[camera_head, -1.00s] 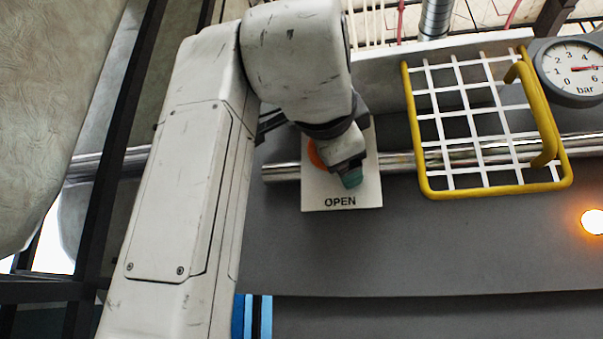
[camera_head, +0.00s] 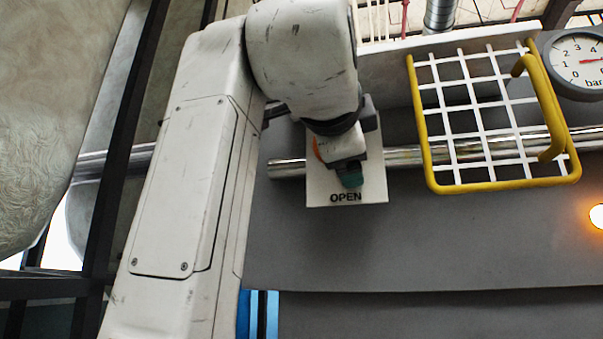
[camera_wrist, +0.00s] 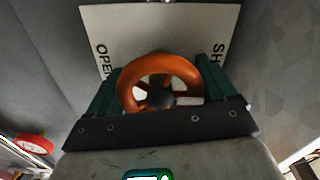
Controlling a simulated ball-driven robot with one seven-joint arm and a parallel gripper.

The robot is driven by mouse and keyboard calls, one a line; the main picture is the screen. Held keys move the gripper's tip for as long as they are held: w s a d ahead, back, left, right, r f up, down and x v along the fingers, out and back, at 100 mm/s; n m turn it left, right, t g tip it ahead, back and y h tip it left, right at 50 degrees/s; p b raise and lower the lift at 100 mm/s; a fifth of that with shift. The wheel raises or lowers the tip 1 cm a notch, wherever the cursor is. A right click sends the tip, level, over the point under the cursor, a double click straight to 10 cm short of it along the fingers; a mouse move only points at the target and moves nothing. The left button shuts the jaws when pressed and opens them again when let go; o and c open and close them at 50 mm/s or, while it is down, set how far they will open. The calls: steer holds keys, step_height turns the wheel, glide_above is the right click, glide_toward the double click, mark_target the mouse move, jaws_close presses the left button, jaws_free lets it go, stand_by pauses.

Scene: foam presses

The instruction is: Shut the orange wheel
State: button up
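The orange wheel (camera_wrist: 140,70) is a round ring with a dark hub, mounted on a white plate (camera_wrist: 148,32). In the wrist view it sits between the two green fingers of my gripper (camera_wrist: 160,85), one on each side. The fingers are apart at about the wheel's width; whether they press on the rim is unclear. The plate's letters "OPEN" show at left and "SH" at right, the rest hidden by a finger. In the head view my gripper (camera_head: 350,176) covers most of the wheel (camera_head: 317,148), and "OPEN" shows at the plate's (camera_head: 374,190) lower edge.
A yellow-framed white grid guard (camera_head: 502,186) stands right of the plate. A dial gauge (camera_head: 583,60) in bar is at upper right, and an orange lamp (camera_head: 596,216) glows below it. A shiny pipe (camera_head: 405,155) runs behind the plate. Grey panel below is clear.

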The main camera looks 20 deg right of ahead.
steer(key=shift+o, duration=1.2)
steer(key=shift+s, duration=0.1)
steer(key=b+v, duration=0.3)
steer(key=v, duration=0.7)
steer(key=shift+s+a+b, duration=0.25)
steer(key=shift+b, duration=0.05)
